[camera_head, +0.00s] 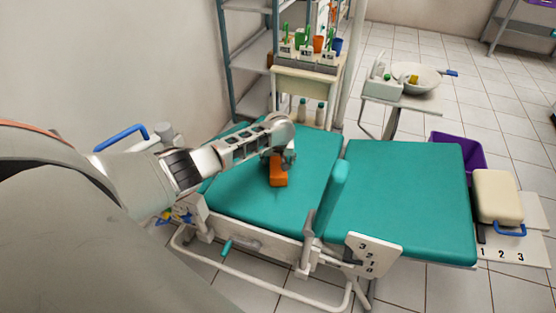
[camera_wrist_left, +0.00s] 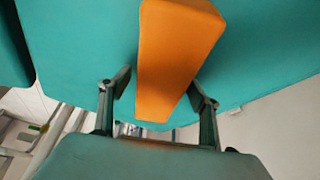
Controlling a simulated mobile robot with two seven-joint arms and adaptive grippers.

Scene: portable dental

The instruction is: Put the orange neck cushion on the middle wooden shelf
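The orange neck cushion (camera_head: 278,176) lies on the left teal section of the dental couch (camera_head: 235,180). In the head view my left gripper (camera_head: 283,160) is over it and hides its far part. In the left wrist view the cushion (camera_wrist_left: 175,55) lies between the two fingers of my left gripper (camera_wrist_left: 158,92). The fingers are spread on either side of it, with a small gap seen at the left finger. A blue-grey rack with pale shelves stands behind the couch; its middle shelf (camera_head: 252,52) is partly hidden. I cannot tell that it is wood. My right gripper is not in view.
A beige cart (camera_head: 300,84) with cups and bottles stands in front of the rack. A small table holds a basin (camera_head: 425,76). A teal armrest (camera_head: 331,195) stands up on the couch. A purple bin (camera_head: 462,150) and beige case (camera_head: 497,196) are at right.

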